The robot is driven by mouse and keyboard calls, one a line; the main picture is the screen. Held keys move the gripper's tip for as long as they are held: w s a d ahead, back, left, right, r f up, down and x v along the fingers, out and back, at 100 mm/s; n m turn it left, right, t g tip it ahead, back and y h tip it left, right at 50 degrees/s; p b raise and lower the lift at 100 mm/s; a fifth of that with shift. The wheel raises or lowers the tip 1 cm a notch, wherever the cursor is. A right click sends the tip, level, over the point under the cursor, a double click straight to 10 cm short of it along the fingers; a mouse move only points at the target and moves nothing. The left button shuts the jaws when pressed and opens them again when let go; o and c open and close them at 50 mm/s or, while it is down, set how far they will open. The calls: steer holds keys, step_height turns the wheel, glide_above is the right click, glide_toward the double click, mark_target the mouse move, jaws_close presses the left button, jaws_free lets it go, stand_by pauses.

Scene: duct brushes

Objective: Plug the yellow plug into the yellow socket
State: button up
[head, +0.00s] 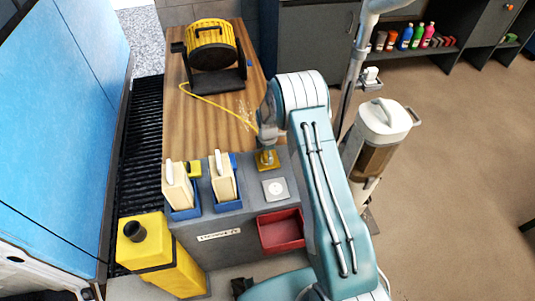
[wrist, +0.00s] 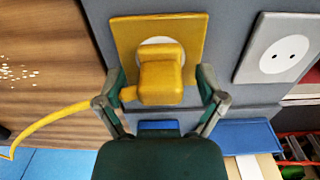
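The yellow plug (wrist: 161,82) is at the white round face of the yellow socket (wrist: 124,42), in front of it and seemingly against it. How deep it sits is hidden by its own body. The yellow socket also shows in the head view (head: 266,166), on top of the grey box. My gripper (wrist: 160,78) is open around the plug, one finger on each side, with a gap visible at both sides. In the head view my gripper (head: 267,138) is just above the yellow socket. A yellow cable (wrist: 48,122) runs from the plug to the left.
A white socket (head: 274,188) sits beside the yellow one. A yellow cable reel (head: 210,45) stands on the wooden top. Two brushes in blue holders (head: 186,213), a red tray (head: 281,232) and a yellow canister (head: 160,250) are close by. A white-and-brown vacuum (head: 382,130) stands at right.

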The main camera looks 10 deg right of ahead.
step_height(320, 180, up, 12)
stand_by(0.6)
stand_by(0.5)
steer(key=s+r+m+t, duration=0.1)
steer(key=s+r+m, duration=0.4)
steer(key=r, duration=0.7)
steer(key=s+r+m+t, duration=0.2)
steer(key=s+r+m, duration=0.1)
steer(key=s+r, duration=0.65)
steer(key=s+r+m+t, duration=0.1)
steer(key=s+r+m, duration=0.2)
steer(key=s, duration=0.6)
steer(key=s+r+m+t, duration=0.1)
steer(key=s+r+m, duration=0.3)
steer(key=s+m, duration=0.3)
steer(key=s, duration=0.3)
steer(key=shift+s+a+r+t, duration=0.15)
steer(key=shift+s+r+t, duration=0.15)
